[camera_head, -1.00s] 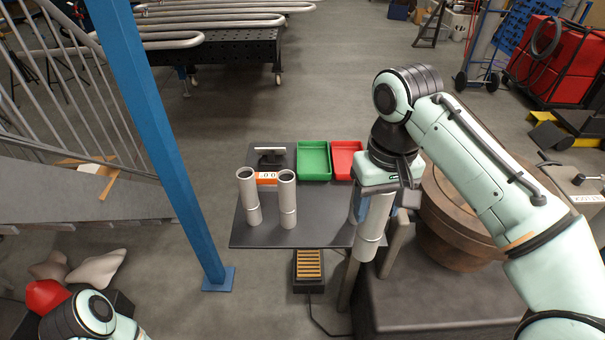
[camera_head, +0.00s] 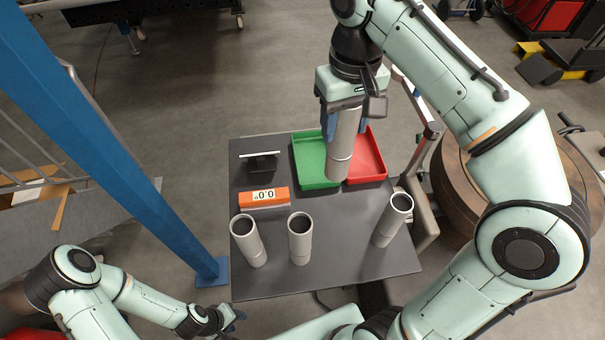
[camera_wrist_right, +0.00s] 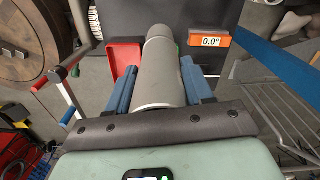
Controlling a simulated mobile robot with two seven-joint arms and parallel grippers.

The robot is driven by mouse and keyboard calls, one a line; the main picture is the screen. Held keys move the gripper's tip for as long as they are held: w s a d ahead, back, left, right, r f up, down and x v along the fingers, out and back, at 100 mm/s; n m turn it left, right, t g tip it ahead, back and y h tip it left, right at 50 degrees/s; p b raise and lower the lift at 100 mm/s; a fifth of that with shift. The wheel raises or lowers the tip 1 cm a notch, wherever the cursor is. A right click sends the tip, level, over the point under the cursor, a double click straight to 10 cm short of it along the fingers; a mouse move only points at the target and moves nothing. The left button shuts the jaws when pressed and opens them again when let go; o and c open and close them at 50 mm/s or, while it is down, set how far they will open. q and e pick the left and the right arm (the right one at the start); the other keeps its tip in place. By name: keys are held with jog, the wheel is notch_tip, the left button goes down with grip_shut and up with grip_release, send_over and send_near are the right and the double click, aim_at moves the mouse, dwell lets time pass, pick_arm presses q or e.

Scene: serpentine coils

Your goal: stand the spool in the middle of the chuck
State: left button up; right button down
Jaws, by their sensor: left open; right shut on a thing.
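My right gripper (camera_head: 344,112) is shut on a grey cylindrical spool (camera_head: 342,155). The spool points down, slightly tilted in the head view, in front of the green and red trays; its height above them is unclear. In the right wrist view the spool (camera_wrist_right: 158,75) runs between the blue fingers (camera_wrist_right: 160,85). A brown, round, stepped disc, apparently the chuck (camera_head: 453,190), stands right of the table, partly hidden behind my right arm; its slotted face (camera_wrist_right: 30,40) shows in the right wrist view. My left gripper (camera_head: 236,316) is open and empty at the table's front left.
Three similar grey cylinders stand on the dark table (camera_head: 340,265): left (camera_head: 249,243), middle (camera_head: 300,240) and right (camera_head: 391,222). An orange gauge (camera_head: 264,198), green tray (camera_head: 310,165) and red tray (camera_head: 368,165) lie behind. A blue post (camera_head: 120,140) rises left.

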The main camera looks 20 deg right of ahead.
aim_at(336, 173)
jog(key=shift+w, duration=0.25)
jog(key=shift+f, duration=0.4)
jog(key=f+b, duration=0.1)
jog(key=f, duration=0.4)
jog(key=s+f+b, duration=0.1)
jog(key=f, duration=0.2)
jog(key=shift+b, duration=0.35)
jog(key=f, duration=0.4)
jog(key=f+b, duration=0.1)
jog(key=f, duration=0.1)
jog(key=shift+w, duration=0.3)
pick_arm(q)
jog(key=s+f+b, duration=0.1)
jog(key=s+f, duration=0.4)
jog(key=f, duration=0.1)
jog(key=shift+s+g, duration=0.3)
pick_arm(e)
notch_tip(336, 173, down, 5)
pick_arm(q)
jog(key=shift+f, duration=0.15)
pick_arm(e)
jog(key=shift+w, duration=0.1)
